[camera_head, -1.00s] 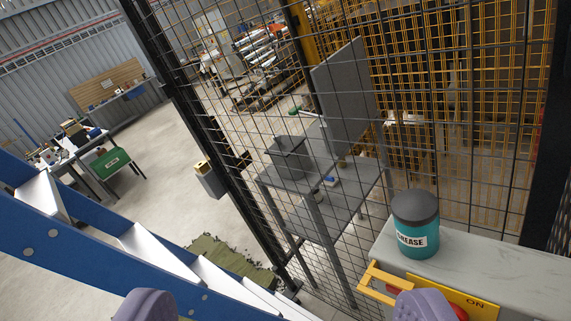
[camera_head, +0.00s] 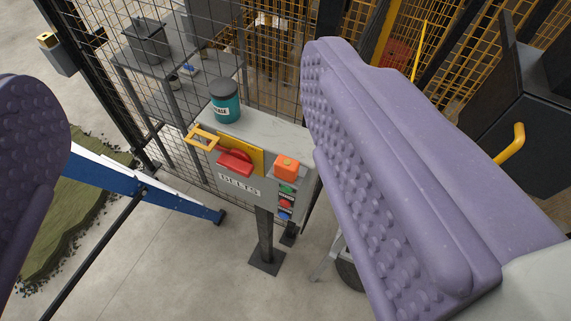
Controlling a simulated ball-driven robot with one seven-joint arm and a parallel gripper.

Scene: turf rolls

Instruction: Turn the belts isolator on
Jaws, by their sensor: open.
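The belts isolator is a red handle (camera_head: 235,163) on a yellow plate (camera_head: 246,152), on the face of a grey control box (camera_head: 270,138) lettered BELTS. A yellow bar or bracket (camera_head: 202,138) sticks out at the handle's left. I cannot tell which setting the handle stands at; the plate's lettering is not readable now. My gripper (camera_head: 178,68) is open and empty. Its two purple studded pads are at the left edge and the right of the picture, with the box beyond and between them, apart from both.
A teal grease tub (camera_head: 225,106) stands on the box. An orange button housing (camera_head: 286,167) and several coloured buttons (camera_head: 286,203) are right of the handle. Mesh fence (camera_head: 165,100) stands behind. A blue frame (camera_head: 150,190) and turf (camera_head: 65,215) lie left. Floor before the post is clear.

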